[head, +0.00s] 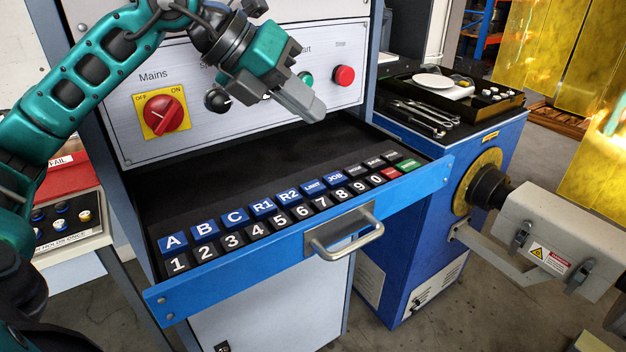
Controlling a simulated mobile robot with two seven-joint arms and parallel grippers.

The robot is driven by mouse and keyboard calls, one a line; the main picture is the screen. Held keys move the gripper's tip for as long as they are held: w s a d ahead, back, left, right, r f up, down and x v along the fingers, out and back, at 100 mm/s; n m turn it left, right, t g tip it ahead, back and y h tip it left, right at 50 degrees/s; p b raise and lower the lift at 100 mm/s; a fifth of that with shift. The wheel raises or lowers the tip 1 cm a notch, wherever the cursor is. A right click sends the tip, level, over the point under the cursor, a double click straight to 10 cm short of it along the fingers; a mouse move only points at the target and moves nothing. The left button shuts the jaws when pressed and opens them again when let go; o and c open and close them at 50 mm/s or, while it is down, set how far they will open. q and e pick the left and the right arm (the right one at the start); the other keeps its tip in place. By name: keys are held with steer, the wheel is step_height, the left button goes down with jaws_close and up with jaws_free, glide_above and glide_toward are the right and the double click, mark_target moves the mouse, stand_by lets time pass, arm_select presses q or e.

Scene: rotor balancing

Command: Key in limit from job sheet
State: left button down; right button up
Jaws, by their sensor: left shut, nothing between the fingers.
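The keypad lies in the open blue drawer (290,262), with blue keys A, B, C, R1, R2, LIMIT (313,187) and JOB (335,178) above a row of black number keys (256,230). A red key (390,174) and a green key (406,165) sit at its right end. My left gripper (318,112) is shut and empty, above the back part of the drawer, behind and apart from the keys. No job sheet can be made out. My right gripper is not in view.
Behind the drawer is a panel with a red-and-yellow mains switch (164,114), a black knob, a green button and a red button (344,75). The drawer handle (345,238) sticks out in front.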

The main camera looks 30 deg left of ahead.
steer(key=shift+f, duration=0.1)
arm_select(q)
steer(key=b, duration=0.7)
glide_above(306, 187)
step_height(306, 187, down, 8)
steer(key=shift+r, duration=0.2)
steer(key=shift+f+b, duration=0.4)
steer(key=shift+f, duration=0.2)
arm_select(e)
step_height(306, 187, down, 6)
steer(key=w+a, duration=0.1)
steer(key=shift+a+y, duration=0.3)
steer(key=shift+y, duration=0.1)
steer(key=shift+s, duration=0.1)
arm_select(q)
steer(key=shift+f+b, duration=0.1)
steer(key=shift+b, duration=0.2)
